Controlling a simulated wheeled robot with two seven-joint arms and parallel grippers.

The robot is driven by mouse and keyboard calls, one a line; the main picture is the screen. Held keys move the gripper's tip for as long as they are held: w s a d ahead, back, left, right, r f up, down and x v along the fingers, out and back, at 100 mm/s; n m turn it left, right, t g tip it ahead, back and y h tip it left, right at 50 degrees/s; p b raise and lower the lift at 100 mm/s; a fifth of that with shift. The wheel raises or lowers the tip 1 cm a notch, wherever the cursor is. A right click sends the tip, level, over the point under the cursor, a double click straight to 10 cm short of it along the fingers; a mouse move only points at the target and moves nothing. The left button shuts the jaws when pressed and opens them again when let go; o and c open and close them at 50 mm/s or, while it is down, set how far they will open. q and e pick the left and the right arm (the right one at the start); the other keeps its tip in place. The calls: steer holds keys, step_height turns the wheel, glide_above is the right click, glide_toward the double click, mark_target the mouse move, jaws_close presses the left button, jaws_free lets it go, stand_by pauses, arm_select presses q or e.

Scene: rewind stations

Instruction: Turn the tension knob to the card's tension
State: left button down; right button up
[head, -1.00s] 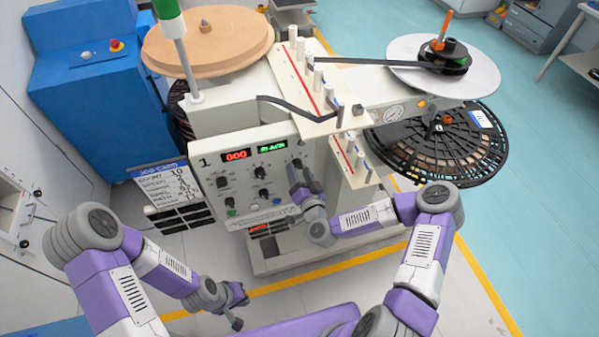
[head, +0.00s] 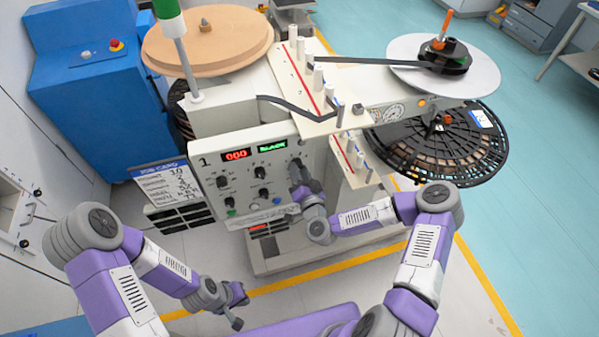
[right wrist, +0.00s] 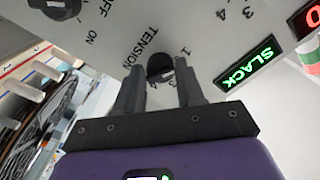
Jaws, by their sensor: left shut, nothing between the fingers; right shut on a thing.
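The tension knob (right wrist: 160,68) is a dark round knob beside the word TENSION and a numbered scale in the right wrist view. My right gripper (right wrist: 159,76) has its two fingers on either side of it, shut on it. In the head view my right gripper (head: 296,180) is at the right side of the white control panel (head: 236,180) and hides much of the knob. The knob's exact setting is hard to read. The job card (head: 165,188) hangs left of the panel; its handwriting is too small to read surely. My left gripper (head: 238,303) is shut and empty, low over the floor.
The panel has a red display (head: 236,154) showing 000 and a green SLACK display (head: 272,146). Other dark knobs (head: 262,172) sit close by. A wooden disc (head: 205,45) and a white reel plate (head: 405,58) are above. A black slotted reel (head: 435,150) is at the right.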

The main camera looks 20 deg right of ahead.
steer(key=m+b, duration=0.1)
steer(key=m, duration=0.7)
steer(key=m+b, duration=0.2)
steer(key=m, duration=0.7)
steer(key=m+b, duration=0.1)
steer(key=m, duration=0.8)
steer(key=shift+d+r+b, duration=0.1)
steer(key=shift+r+b, duration=0.15)
steer(key=shift+b, duration=0.05)
steer(key=shift+m, duration=0.4)
steer(key=o, duration=1)
steer(key=s, duration=0.7)
steer(key=shift+s+d, duration=0.15)
steer(key=shift+s, duration=0.15)
